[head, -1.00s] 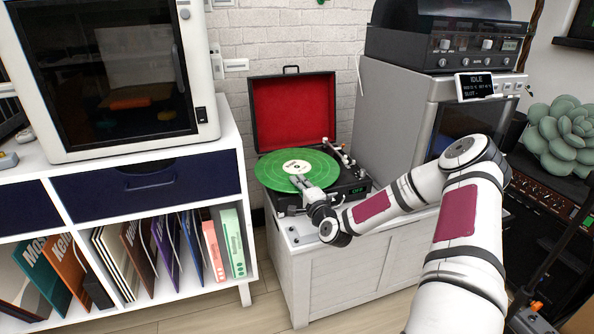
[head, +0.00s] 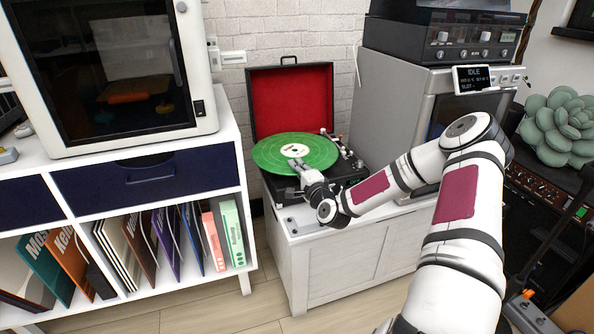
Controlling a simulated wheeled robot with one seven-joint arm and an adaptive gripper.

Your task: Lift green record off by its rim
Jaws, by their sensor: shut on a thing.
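The green record (head: 272,153) with a pale label shows in the head view at the open record player (head: 345,173), whose lid is lined in red. The record looks slightly raised above the player's deck, with a dark gap beneath its front edge. My gripper (head: 300,168) is at the record's front right rim and is shut on it. The fingertips reach over the rim close to the label; the lower finger is hidden. The tonearm (head: 345,150) lies to the right of the record.
The player stands on a white cabinet (head: 345,255). A white shelf with record sleeves (head: 165,245) stands at left, with a dark-windowed machine (head: 110,80) on it. A grey appliance (head: 400,100) stands close behind my arm at right. Free air lies above the record.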

